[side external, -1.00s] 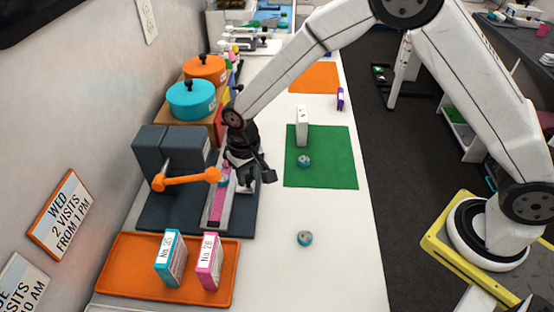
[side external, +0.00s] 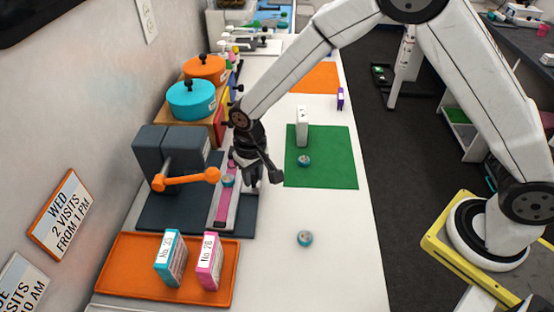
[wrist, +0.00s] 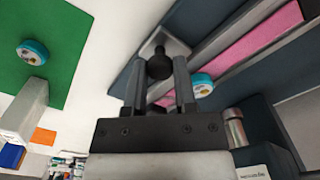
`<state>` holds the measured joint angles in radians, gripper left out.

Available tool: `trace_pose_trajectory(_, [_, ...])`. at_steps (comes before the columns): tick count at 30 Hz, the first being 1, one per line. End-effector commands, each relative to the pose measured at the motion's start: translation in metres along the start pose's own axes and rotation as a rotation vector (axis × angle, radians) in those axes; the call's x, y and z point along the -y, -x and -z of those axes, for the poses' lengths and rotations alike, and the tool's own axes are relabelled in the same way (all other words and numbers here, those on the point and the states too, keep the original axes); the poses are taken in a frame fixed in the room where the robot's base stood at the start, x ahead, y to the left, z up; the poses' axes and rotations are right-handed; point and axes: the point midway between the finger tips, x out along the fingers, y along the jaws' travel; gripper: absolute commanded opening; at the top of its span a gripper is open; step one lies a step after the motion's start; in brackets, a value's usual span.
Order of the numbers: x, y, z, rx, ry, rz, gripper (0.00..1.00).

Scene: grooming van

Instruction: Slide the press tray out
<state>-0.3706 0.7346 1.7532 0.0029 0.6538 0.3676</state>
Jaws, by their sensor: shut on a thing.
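The dark grey press (side external: 150,150) with an orange handle (side external: 185,180) stands at the left on a dark base. Its tray (side external: 221,207), a pink strip with pale grey edges, lies in front of the press block, with a teal-rimmed round tin (side external: 228,181) on it. In the wrist view the tray's pink strip (wrist: 250,50) and the tin (wrist: 202,84) show too. My gripper (side external: 254,182) is at the tray's right side. In the wrist view my gripper (wrist: 162,78) is shut on a black knob (wrist: 160,64) on a pale plate (wrist: 170,38).
An orange tray (side external: 120,270) with a teal box (side external: 170,258) and a pink box (side external: 208,262) lies in front. A green mat (side external: 325,165) with a white box (side external: 302,127) and a tin (side external: 304,160) lies right. Another tin (side external: 305,238) stands on clear white counter.

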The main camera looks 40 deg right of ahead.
Motion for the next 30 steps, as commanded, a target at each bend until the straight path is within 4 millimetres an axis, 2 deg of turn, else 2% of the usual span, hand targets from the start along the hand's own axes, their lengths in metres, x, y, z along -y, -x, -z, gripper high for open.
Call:
trace_pose_trajectory(9, [-0.023,0.000,-0.023,-0.001,-0.001,-0.001,0.00])
trace_pose_trajectory(19, [-0.025,0.000,-0.024,-0.002,0.000,-0.001,0.00])
trace_pose_trajectory(20, [-0.025,0.000,-0.024,-0.002,0.000,-0.001,0.37])
trace_pose_trajectory(21, [-0.025,0.000,-0.024,-0.002,0.000,-0.001,0.50])
trace_pose_trajectory(23, [-0.025,0.000,-0.024,-0.002,0.000,-0.001,0.69])
trace_pose_trajectory(30, [-0.025,0.000,-0.024,-0.001,-0.001,-0.002,0.70])
